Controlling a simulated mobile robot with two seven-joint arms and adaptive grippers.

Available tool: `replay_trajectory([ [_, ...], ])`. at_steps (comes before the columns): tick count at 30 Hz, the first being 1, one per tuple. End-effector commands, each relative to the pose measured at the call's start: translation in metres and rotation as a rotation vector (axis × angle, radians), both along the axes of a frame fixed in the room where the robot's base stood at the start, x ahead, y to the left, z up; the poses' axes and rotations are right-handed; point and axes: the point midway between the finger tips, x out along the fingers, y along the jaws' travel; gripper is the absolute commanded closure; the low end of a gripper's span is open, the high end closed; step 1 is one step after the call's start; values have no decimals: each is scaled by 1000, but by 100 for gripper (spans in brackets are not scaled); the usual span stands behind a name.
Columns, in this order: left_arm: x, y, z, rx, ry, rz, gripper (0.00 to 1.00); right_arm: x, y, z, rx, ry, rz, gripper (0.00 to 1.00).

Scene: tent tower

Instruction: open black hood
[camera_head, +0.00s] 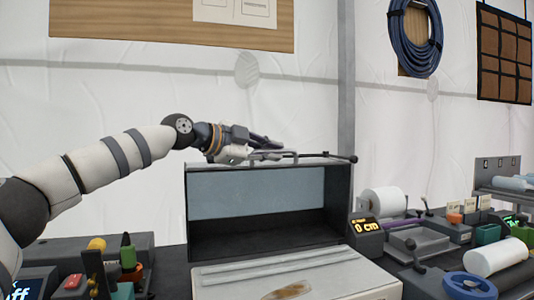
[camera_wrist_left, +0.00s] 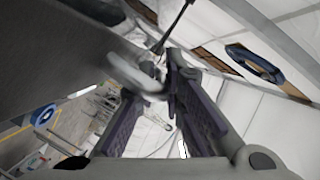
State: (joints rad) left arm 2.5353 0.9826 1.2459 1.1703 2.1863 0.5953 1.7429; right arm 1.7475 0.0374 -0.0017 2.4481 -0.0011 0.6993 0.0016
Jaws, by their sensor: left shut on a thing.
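The black hood (camera_head: 345,205) stands on the counter in the head view as a dark box. A pale blue-grey panel fills the upper part of its front, with a dark space below; I cannot tell whether the panel is a pane or the back wall. A grey bar handle (camera_head: 285,154) runs along its top edge and shows as a pale loop (camera_wrist_left: 138,78) in the left wrist view. My left gripper (camera_head: 240,152) is at this top edge, its fingers shut around the handle. The fingers partly hide the grip. My right gripper is not in view.
A pale tray (camera_head: 300,277) with a brown item lies in front of the hood. Small tools (camera_head: 128,255) crowd the left.

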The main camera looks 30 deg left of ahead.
Motion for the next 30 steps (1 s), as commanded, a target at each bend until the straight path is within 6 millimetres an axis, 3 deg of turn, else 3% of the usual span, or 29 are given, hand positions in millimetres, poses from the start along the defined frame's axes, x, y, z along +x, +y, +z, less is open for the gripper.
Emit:
replay_trajectory([
  [8,0,-1,2,3,-7,-2,100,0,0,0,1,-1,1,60],
  [10,0,-1,2,3,-6,-2,82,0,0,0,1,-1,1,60],
  [20,-2,0,1,3,-5,-3,82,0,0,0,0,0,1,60],
  [23,-14,6,5,3,-7,-2,82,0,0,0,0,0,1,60],
  [30,-73,30,19,1,-10,0,82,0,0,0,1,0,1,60],
])
